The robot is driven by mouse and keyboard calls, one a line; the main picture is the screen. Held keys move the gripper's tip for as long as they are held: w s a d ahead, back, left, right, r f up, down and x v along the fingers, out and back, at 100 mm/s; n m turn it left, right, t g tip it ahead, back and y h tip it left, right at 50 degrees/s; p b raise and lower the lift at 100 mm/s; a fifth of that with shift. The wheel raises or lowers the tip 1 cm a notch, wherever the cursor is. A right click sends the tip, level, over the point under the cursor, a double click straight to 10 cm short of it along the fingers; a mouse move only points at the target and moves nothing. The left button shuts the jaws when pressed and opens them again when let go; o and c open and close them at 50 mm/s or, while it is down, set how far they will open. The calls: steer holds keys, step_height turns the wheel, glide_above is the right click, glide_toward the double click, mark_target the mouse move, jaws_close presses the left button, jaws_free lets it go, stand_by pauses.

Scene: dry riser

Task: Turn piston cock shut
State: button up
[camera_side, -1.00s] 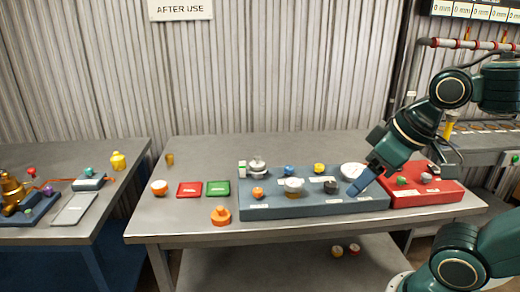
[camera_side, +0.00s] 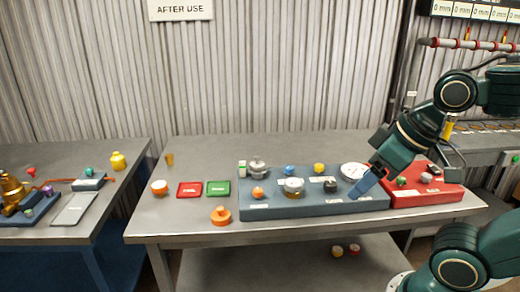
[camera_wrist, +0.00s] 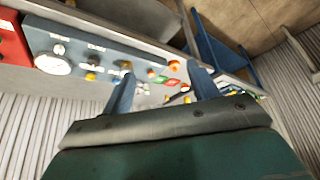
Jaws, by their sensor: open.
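The blue-grey panel (camera_side: 345,207) on the bench carries several knobs with small white labels too small to read. I cannot tell which one is the piston cock. On it are an orange knob (camera_side: 258,193), a silver-topped brass fitting (camera_side: 293,187), a black knob (camera_side: 330,187), a blue knob (camera_side: 289,170), a yellow knob (camera_side: 319,168) and a white round gauge (camera_side: 353,171).
A red panel (camera_side: 425,188) with knobs adjoins on the right, under my arm. Left of the blue panel lie a red plate (camera_side: 189,189), a green plate (camera_side: 218,188) and an orange knob piece (camera_side: 221,216). The bench's left front is mostly clear.

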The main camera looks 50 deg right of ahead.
steer(key=shift+c, duration=0.8)
